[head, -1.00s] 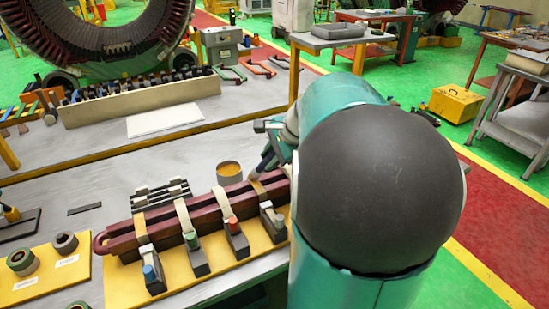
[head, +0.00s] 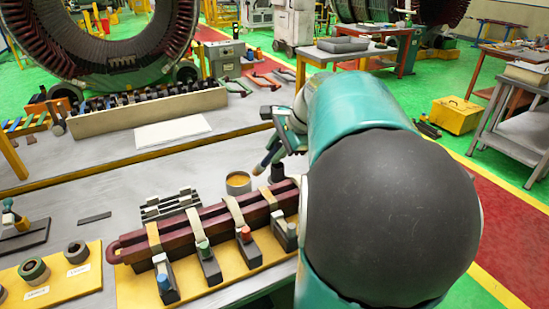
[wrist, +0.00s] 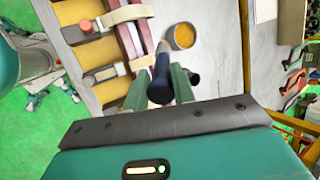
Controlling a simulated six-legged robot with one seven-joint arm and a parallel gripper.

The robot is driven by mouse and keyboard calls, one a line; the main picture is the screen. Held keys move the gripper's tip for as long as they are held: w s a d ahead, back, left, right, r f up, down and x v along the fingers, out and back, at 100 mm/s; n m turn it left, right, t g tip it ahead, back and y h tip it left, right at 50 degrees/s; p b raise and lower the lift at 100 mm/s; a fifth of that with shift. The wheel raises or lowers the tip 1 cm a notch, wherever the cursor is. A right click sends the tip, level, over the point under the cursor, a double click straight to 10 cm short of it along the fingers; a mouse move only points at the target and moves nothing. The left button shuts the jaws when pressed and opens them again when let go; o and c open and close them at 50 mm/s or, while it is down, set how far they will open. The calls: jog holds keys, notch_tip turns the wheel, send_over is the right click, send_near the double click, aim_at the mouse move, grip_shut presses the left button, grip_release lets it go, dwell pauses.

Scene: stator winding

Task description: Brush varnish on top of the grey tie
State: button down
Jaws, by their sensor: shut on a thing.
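My gripper (head: 266,158) is shut on a brush (wrist: 158,86), whose dark blue handle shows between the green fingers in the wrist view. In the head view its pale tip hangs just right of the varnish pot (head: 238,183), apparently above the far side of the dark red bar (head: 175,236). The pot, filled with amber varnish, also shows in the wrist view (wrist: 182,36). Several pale or tan ties cross the bar, including one at the left (head: 153,236) and one near the middle (head: 195,222). I cannot surely tell which is grey. My arm hides the bar's right end.
Blocks with coloured knobs (head: 164,283) line the bar's near side on a yellow board (head: 190,284). Black-and-white strips (head: 172,206) lie behind it. A dark post (head: 278,172) stands right of the pot. Clear grey tabletop (head: 150,180) lies behind the strips.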

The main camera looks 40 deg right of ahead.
jog(key=shift+r, duration=0.9)
